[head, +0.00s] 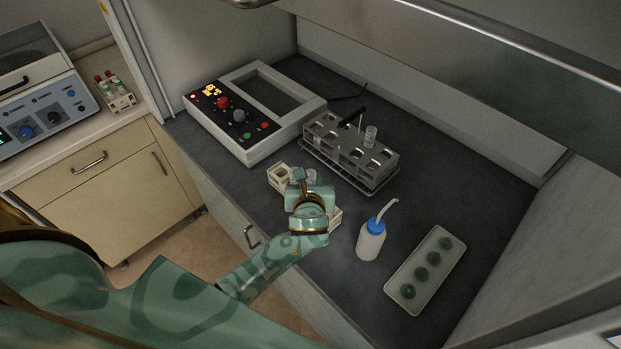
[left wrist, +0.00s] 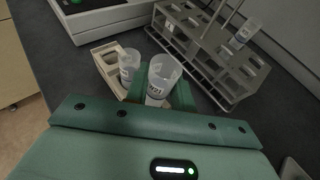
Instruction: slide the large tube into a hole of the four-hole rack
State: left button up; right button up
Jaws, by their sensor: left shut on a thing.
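My left gripper (head: 311,182) is above the front left part of the dark worktop. It is shut on a clear large tube (left wrist: 162,76) with a printed label, its open mouth facing the wrist camera. The pale four-hole rack (head: 279,178) is below and partly behind the gripper; it also shows in the left wrist view (left wrist: 103,58). A second clear tube (left wrist: 128,62) stands at this rack, left of the held tube. The fingers and tubes hide much of the rack. I cannot tell whether the held tube's lower end is in a hole. My right gripper is not in view.
A grey metal rack (head: 382,178) with a small tube (head: 370,135) and a black-handled tool stands behind. A control box (head: 245,155) is at the back left. A blue-capped bottle (head: 371,242) and a tray (head: 405,290) with green round pieces are right of the gripper.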

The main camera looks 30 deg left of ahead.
pick_arm(q)
jog(key=shift+f+b, duration=0.3)
jog(key=shift+f, duration=0.3)
jog(key=shift+f, duration=0.1)
jog(key=shift+f+b, duration=0.85)
jog(key=shift+f, duration=0.3)
jog(key=o, duration=1.1)
jog(key=shift+s, duration=0.1)
jog(key=shift+c, duration=0.2)
jog(key=shift+r, duration=0.1)
